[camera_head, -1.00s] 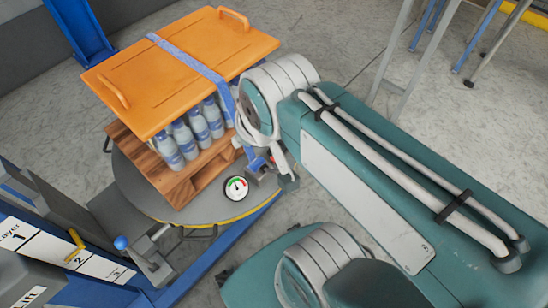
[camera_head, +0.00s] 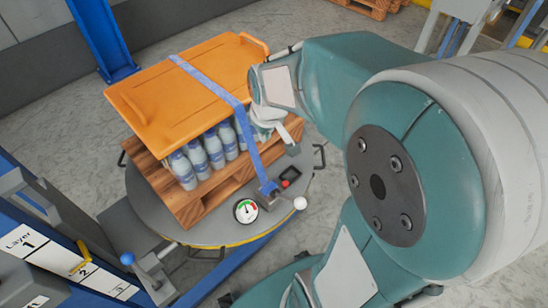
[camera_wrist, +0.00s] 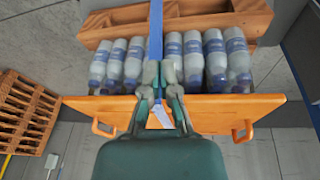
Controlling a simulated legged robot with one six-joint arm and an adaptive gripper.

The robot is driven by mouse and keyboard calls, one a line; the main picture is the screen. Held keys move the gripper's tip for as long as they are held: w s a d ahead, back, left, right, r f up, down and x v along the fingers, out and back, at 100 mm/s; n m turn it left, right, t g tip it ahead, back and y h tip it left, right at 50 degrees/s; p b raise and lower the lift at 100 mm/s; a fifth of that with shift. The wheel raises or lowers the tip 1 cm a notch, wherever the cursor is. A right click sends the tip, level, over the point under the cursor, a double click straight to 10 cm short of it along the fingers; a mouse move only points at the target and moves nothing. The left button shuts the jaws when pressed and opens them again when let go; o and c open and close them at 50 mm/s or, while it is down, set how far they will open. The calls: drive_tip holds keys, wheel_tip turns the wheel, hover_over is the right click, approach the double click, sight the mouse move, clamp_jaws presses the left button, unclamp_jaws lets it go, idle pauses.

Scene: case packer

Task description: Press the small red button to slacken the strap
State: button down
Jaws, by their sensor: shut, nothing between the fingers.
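The small red button (camera_head: 285,183) sits on a dark box on the round turntable, beside the metal strap tensioner (camera_head: 267,188). The blue strap (camera_head: 215,82) crosses the orange lid (camera_head: 165,100) and runs down to the tensioner. My gripper (camera_head: 291,150) is shut and empty, above and behind the button in the head view, apart from it. In the wrist view my gripper (camera_wrist: 160,75) shows in front of the strap (camera_wrist: 155,30), the lid (camera_wrist: 210,110) and the bottles (camera_wrist: 215,60). The button is not visible there.
A round gauge (camera_head: 246,210) and a white-knobbed lever (camera_head: 300,203) stand close to the button. Bottles (camera_head: 207,150) stand on a wooden pallet (camera_head: 190,205) under the lid. A blue-knobbed lever (camera_head: 128,258) is at the turntable's left front.

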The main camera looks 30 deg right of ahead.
drive_tip(key=w+d+f+g, duration=0.1)
drive_tip(key=w+d+f, duration=0.35)
drive_tip(key=f, duration=0.55)
drive_tip(key=n+g, duration=0.1)
drive_tip(key=n, duration=0.1)
hover_over(286, 184)
wheel_tip(286, 184, down, 11)
drive_tip(key=shift+s+a+r, duration=0.2)
drive_tip(key=shift+r, duration=0.05)
drive_tip(key=shift+f, duration=0.1)
drive_tip(key=f, duration=1.3)
drive_tip(key=shift+w+d+f, duration=0.15)
drive_tip(key=shift+w+f, duration=0.15)
drive_tip(key=shift+f, duration=0.1)
drive_tip(key=shift+f, duration=0.1)
